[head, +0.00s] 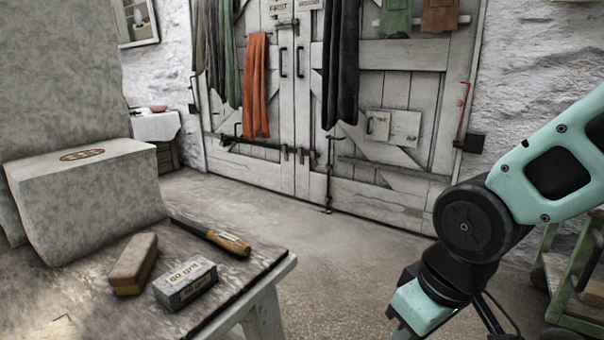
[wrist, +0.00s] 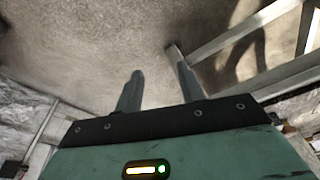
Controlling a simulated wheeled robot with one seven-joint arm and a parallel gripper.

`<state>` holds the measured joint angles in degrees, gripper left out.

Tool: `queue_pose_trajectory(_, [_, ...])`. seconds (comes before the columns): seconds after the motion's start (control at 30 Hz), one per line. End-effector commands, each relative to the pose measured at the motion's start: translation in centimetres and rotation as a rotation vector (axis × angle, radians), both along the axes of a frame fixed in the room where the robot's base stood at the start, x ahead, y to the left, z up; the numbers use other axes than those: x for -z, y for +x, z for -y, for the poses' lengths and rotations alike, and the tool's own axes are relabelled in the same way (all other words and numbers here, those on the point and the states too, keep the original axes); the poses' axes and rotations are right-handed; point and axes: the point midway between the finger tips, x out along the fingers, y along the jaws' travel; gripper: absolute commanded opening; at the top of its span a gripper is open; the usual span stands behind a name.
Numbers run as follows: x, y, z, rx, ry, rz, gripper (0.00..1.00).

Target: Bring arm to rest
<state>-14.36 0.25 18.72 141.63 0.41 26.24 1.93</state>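My arm, in teal and black, reaches in from the right edge of the head view and bends downward. My gripper is cut off by the bottom edge there. In the wrist view my gripper (wrist: 154,62) has its two dark fingers apart. Nothing shows between them, only the grey floor (wrist: 90,40) beyond. The gripper is out in free air, to the right of the workbench and apart from it.
A worn workbench (head: 84,278) at lower left holds a stone block (head: 90,195), a brown block (head: 134,264), a grit block (head: 186,284) and a wood-handled tool (head: 212,236). A green cart (head: 575,285) stands close right of my arm. Middle floor (head: 330,255) is clear before double doors (head: 300,150).

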Motion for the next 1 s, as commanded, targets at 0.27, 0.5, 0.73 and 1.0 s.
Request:
queue_pose_trajectory(0.27, [-1.4, -10.3, -0.7, -0.140, -0.081, -0.166, 0.39])
queue_pose_trajectory(0.5, [-6.5, -9.9, -0.7, -0.133, -0.078, -0.161, 0.39])
queue_pose_trajectory(0.73, [-13.2, -9.9, -0.7, -0.132, -0.077, -0.161, 0.39])
queue_pose_trajectory(1.0, [-21.8, -9.8, -0.7, -0.132, -0.077, -0.161, 0.39])
